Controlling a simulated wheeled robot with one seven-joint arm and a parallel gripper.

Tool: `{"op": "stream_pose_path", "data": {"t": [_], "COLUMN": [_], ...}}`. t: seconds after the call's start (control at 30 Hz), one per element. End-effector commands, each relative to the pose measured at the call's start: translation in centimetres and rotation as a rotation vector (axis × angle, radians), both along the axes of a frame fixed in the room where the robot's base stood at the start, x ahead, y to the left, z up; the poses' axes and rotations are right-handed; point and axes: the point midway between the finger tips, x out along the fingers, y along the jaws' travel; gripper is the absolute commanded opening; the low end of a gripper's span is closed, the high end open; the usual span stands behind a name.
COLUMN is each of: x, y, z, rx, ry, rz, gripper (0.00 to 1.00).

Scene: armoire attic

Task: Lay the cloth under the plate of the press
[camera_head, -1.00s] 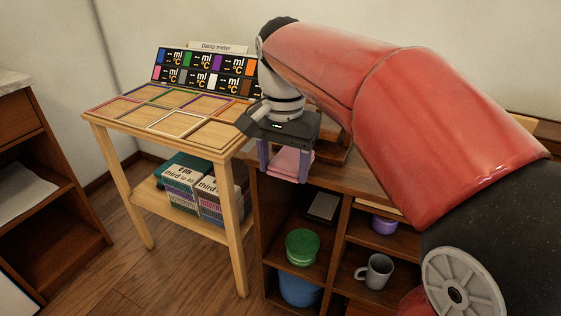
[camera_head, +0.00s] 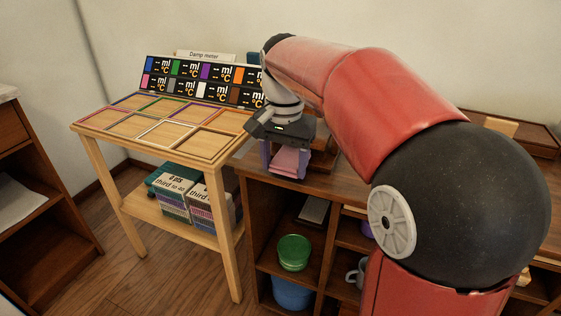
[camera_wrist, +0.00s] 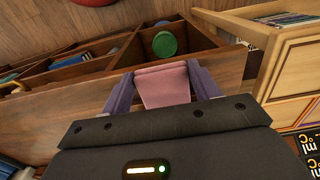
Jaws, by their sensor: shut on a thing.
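My gripper (camera_head: 287,163) is shut on a pink cloth (camera_head: 288,161), which hangs between the purple fingers at the front edge of the dark wooden shelf unit's top. In the wrist view the cloth (camera_wrist: 163,85) is a folded pink piece between the two fingers of my gripper (camera_wrist: 160,88). A brown wooden thing (camera_head: 322,152) stands on the unit's top just behind and to the right of my gripper; it is partly hidden by my arm, and I cannot tell whether it is the press. No press plate shows clearly.
A light wooden table (camera_head: 150,150) with coloured frames and a label board (camera_head: 205,80) stands to the left. Boxes (camera_head: 172,200) sit on its lower shelf. The shelf unit (camera_head: 250,205) holds a green bowl (camera_head: 294,252), a blue container (camera_head: 291,292) and a grey mug (camera_head: 356,274). A wooden tray (camera_head: 520,133) lies at right.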

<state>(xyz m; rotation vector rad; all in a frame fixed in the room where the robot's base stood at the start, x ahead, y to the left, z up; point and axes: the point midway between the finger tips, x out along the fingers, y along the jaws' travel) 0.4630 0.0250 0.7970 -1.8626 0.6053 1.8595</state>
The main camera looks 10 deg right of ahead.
Motion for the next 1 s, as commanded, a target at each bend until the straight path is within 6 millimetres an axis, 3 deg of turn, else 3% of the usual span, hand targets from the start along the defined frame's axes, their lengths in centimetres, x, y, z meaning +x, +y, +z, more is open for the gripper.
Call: {"op": "stream_pose_path", "data": {"t": [0.7, 1.0], "x": [3.4, 3.4], "y": [-2.4, -2.5], "z": [0.0, -0.5], "rx": [0.000, 0.000], "ry": [0.000, 0.000], "rz": [-0.001, 0.000], "gripper": [0.35, 0.35]}}
